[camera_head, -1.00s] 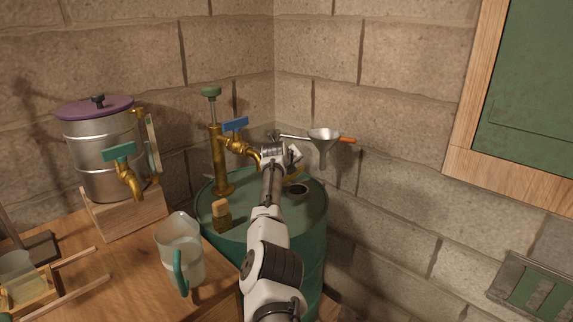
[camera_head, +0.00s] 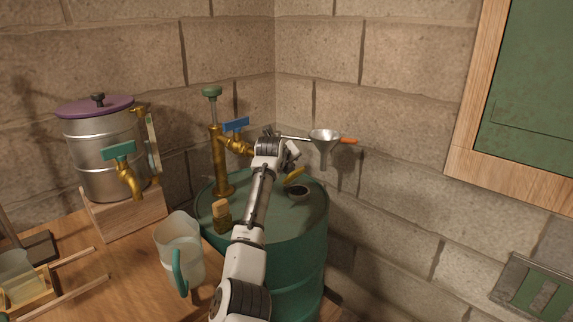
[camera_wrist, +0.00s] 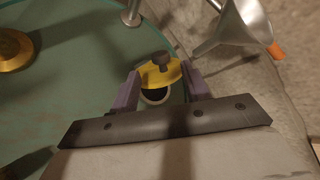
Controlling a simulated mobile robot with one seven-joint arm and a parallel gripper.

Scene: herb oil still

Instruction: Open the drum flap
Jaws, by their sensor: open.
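The drum flap (camera_head: 294,176) is a small yellow plate on top of the green drum (camera_head: 306,236). It stands tilted up behind a dark round opening (camera_head: 298,192), which is uncovered at least in part. In the wrist view the flap (camera_wrist: 153,77) carries a dark knob (camera_wrist: 161,60), and the opening (camera_wrist: 155,96) shows below it. My gripper (camera_head: 291,158) is over the drum top, just above the flap. In the wrist view its two purple fingers (camera_wrist: 161,72) are apart, one on each side of the flap. Whether either finger touches it is unclear.
A brass pump (camera_head: 219,160) with a blue-handled tap stands on the drum's left. A metal funnel (camera_head: 324,137) hangs by the wall at right. A jug (camera_head: 178,246) stands on the wooden table (camera_head: 120,262).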

